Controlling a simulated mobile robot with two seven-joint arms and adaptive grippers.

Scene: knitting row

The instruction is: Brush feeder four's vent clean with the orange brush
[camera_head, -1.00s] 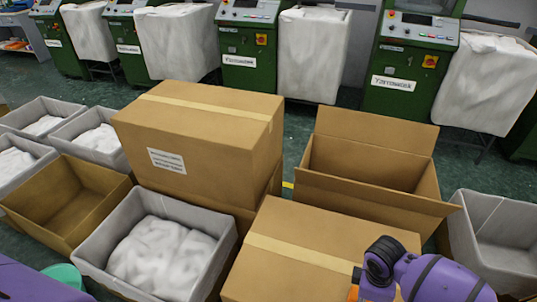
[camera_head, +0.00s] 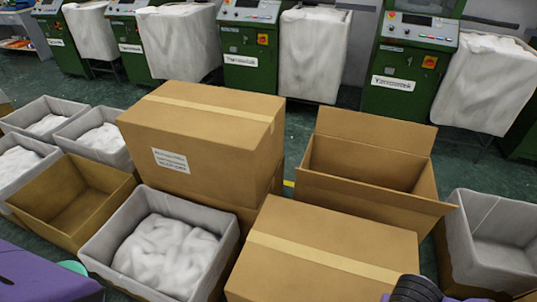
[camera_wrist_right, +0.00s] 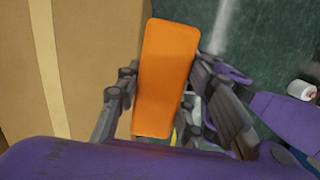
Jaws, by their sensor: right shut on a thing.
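The orange brush (camera_wrist_right: 165,75) shows in the right wrist view as a flat, long orange block. My right gripper (camera_wrist_right: 158,95) is shut on it, one finger on each side, and holds it above the floor beside a cardboard box. No bristles can be made out. In the head view my right arm shows only at the bottom right edge, and the brush is out of that view. My left gripper is not in view. Feeder four and its vent cannot be picked out; no feeder number is readable on the green machines (camera_head: 400,65) at the back.
A closed carton (camera_head: 325,250) and a stacked taller carton (camera_head: 205,135) stand close in front. An open carton (camera_head: 375,205), grey bins of white material (camera_head: 100,240) and an empty grey-lined bin (camera_head: 490,275) crowd around. Green floor (camera_head: 285,225) shows beyond the boxes.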

